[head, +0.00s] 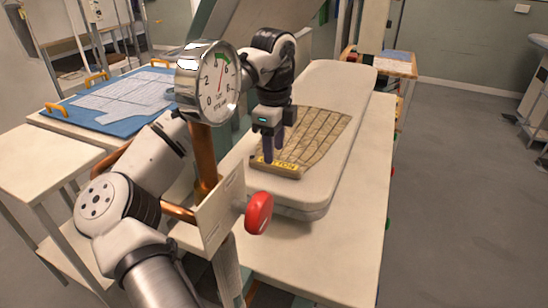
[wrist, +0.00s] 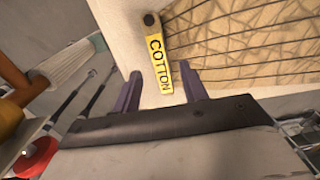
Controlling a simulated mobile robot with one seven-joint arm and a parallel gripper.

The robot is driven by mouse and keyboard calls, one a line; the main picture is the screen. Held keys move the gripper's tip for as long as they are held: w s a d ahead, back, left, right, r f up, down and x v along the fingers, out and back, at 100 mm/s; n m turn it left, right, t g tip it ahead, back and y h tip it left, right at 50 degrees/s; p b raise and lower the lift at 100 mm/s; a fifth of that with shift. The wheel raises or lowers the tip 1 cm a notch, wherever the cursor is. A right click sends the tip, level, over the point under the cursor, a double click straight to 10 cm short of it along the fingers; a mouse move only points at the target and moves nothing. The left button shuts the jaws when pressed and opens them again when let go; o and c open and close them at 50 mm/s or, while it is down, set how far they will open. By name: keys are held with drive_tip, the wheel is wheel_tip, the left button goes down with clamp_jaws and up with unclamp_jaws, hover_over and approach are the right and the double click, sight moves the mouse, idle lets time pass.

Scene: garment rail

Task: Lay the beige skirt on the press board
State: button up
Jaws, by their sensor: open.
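The beige skirt (head: 318,130), pleated with dark lines, lies spread flat on the padded press board (head: 338,85). A yellow strip marked COTTON (head: 277,165) runs along its near end. My gripper (head: 274,158) is just above that end, fingers pointing down. In the wrist view the skirt (wrist: 245,45) fills the upper right, and the COTTON strip (wrist: 159,55) shows between and beyond the two open fingers (wrist: 160,74). The fingers hold nothing that I can see. Whether their tips touch the strip I cannot tell.
A copper pipe with a round gauge (head: 208,85) and a red knob (head: 259,213) stand close in front of my arm, left of the board. A blue mat (head: 60,118) with pattern sheets lies on the left table. The pale table (head: 368,190) right of the board is clear.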

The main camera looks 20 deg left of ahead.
wheel_tip(320, 180, up, 8)
drive_tip(key=shift+p, duration=0.35)
